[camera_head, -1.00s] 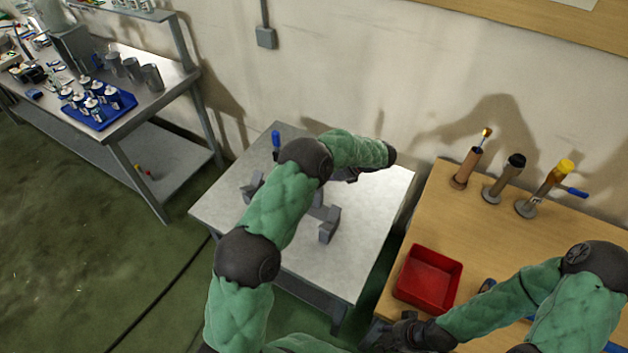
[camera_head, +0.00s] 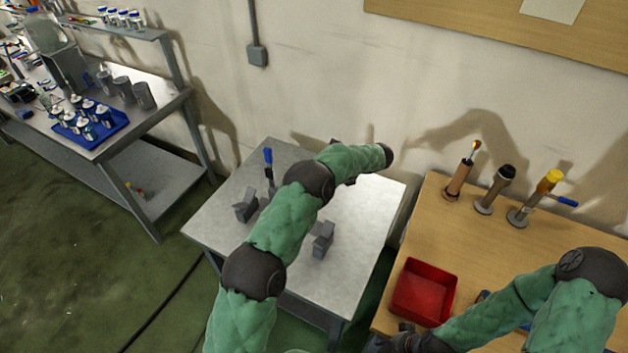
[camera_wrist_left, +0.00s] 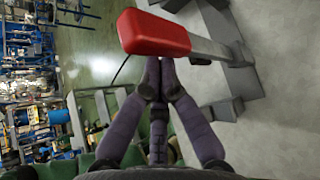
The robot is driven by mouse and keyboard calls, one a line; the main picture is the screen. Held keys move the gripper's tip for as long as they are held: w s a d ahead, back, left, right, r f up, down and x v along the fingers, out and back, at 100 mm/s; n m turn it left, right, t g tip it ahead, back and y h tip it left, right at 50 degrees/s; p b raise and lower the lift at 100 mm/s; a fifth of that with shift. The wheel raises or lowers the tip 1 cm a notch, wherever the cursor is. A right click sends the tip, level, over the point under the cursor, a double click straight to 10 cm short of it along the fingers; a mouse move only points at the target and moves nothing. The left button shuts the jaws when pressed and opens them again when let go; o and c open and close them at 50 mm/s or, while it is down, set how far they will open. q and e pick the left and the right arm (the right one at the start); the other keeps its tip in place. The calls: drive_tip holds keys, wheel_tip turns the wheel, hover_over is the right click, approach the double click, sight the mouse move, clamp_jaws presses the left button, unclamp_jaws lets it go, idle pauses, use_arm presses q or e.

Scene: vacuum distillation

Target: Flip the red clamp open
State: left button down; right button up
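In the left wrist view the clamp's red handle (camera_wrist_left: 155,32) is a rounded red block at the end of a grey metal bar (camera_wrist_left: 213,50). The tips of my left gripper (camera_wrist_left: 152,72) are together just below the red handle, pointing at it; I cannot tell if they touch it. Nothing shows between the fingers. In the head view my left arm covers the middle of the grey table, and the red handle is hidden there. My right gripper (camera_head: 400,338) is at the bottom edge, partly cut off, left of the wooden table's lower part.
Grey blocks (camera_head: 323,240) stand on the grey table (camera_head: 365,235), with a blue-handled part (camera_head: 268,156) at its back left. The wooden table (camera_head: 480,245) on the right holds a red bin (camera_head: 424,292) and several upright tools. A blue tray (camera_head: 105,130) of bottles is on the left bench.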

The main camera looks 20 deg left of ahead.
use_arm(q)
drive_tip(key=shift+w+r, duration=0.55)
drive_tip(key=s+v, duration=0.1)
drive_tip(key=v, duration=1)
drive_tip(key=shift+d+f, duration=0.3)
drive_tip(key=shift+d, duration=0.15)
drive_tip(key=shift+f, duration=0.1)
